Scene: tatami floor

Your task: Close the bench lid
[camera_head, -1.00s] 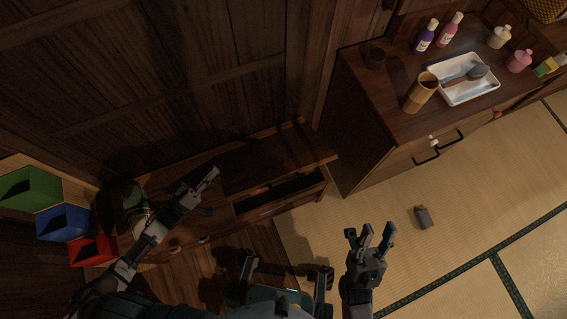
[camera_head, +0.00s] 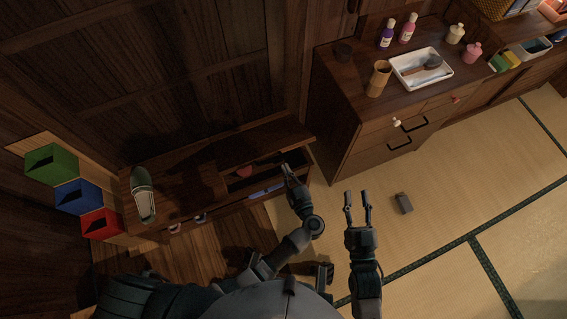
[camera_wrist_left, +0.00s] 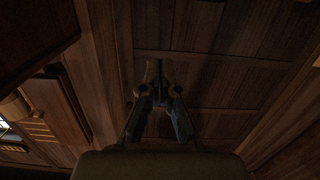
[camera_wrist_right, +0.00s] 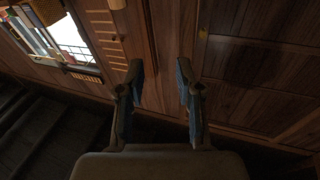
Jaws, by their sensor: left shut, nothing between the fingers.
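The dark wooden bench (camera_head: 180,190) stands along the wall in the head view. Its right-hand compartment is open, with the lid (camera_head: 265,139) raised behind the opening. A red item (camera_head: 243,171) and a blue item (camera_head: 266,189) show inside. My left gripper (camera_head: 287,169) is shut and empty, at the right end of the opening; I cannot tell whether it touches the bench. My right gripper (camera_head: 357,193) is open and empty, above the tatami to the right of the bench. The wrist views show both grippers' fingers against dark wood panelling, without the compartment.
A grey-green slipper (camera_head: 143,195) lies on the bench's left part. Green (camera_head: 52,165), blue (camera_head: 78,197) and red (camera_head: 101,223) bins stand at the left. A cabinet (camera_head: 340,110) with bottles and a white tray (camera_head: 422,68) stands right. A small grey object (camera_head: 404,204) lies on open tatami.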

